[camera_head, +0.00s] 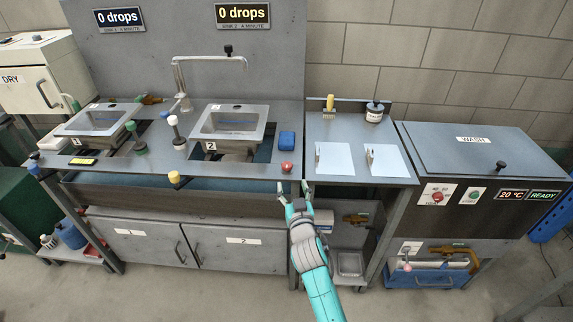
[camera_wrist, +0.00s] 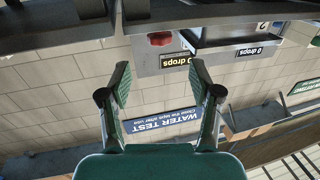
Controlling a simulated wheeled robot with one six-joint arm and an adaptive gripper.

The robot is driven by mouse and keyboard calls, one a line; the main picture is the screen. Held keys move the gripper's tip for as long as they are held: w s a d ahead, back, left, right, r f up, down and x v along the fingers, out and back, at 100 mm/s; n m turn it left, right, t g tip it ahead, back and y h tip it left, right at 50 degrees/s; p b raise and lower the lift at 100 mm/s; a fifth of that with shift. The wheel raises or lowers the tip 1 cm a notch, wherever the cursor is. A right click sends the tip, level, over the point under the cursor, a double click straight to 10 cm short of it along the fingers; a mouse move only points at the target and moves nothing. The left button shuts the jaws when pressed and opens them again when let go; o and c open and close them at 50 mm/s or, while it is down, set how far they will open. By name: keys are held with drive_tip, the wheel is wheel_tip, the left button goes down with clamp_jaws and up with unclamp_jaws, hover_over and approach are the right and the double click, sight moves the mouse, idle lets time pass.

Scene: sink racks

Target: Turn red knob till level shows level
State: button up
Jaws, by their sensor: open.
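A red knob (camera_head: 287,168) sits at the front right corner of the sink counter (camera_head: 225,172), beside sink 2. A red knob also shows at the top of the wrist view (camera_wrist: 160,39), beyond my fingers. A small yellow and black piece (camera_head: 82,161), perhaps the level, lies on the counter's left front; its reading is too small to make out. My gripper (camera_head: 293,187) is open and empty, just in front of the counter edge and a little below the red knob, apart from it. In the wrist view its two fingers (camera_wrist: 160,88) stand wide apart with nothing between them.
A side table (camera_head: 356,180) and a wash unit (camera_head: 481,153) stand to the right. A yellow knob (camera_head: 175,178) projects at the counter front.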

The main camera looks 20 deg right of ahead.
sight(283, 169)
drive_tip(key=w, duration=0.6)
drive_tip(key=w+d, duration=0.1)
drive_tip(key=w, duration=0.3)
drive_tip(key=shift+w, duration=0.1)
drive_tip(key=c, duration=1.2)
drive_tip(key=shift+a+m+g+h, duration=0.15)
drive_tip(key=shift+m+g+h, duration=0.35)
drive_tip(key=shift+m+h, duration=1.4)
drive_tip(key=g+h, duration=0.1)
drive_tip(key=h, duration=0.1)
drive_tip(key=m+h, duration=0.1)
drive_tip(key=h, duration=0.1)
drive_tip(key=shift+a+m+g, duration=0.1)
drive_tip(key=shift+m+g, duration=0.2)
drive_tip(key=shift+g, duration=0.1)
drive_tip(key=shift+m+g+h, duration=1.6)
drive_tip(key=shift+h, duration=0.4)
